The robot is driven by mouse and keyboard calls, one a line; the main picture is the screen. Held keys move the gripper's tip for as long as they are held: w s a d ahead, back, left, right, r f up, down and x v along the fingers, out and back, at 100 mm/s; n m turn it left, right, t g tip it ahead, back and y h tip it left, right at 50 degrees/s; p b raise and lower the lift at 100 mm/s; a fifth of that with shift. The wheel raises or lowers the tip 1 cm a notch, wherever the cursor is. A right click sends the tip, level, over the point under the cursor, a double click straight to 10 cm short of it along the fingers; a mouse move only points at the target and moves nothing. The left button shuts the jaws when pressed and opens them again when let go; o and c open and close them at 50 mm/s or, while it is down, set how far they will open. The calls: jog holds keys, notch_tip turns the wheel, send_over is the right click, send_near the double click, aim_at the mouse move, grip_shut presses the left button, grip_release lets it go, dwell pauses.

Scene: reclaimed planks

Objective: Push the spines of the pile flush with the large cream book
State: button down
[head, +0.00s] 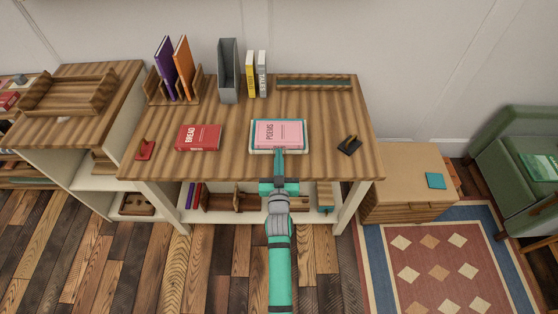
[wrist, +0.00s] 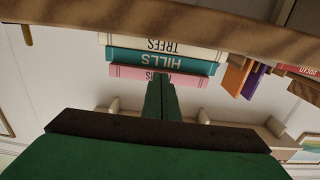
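The pile lies flat near the front edge of the desk.
A red book (head: 199,138) lies left of the pile, and a dark object (head: 349,146) lies right. The desk between is bare.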

jog(key=shift+w, duration=0.8)
dwell(0.4)
jog(key=shift+s, duration=2)
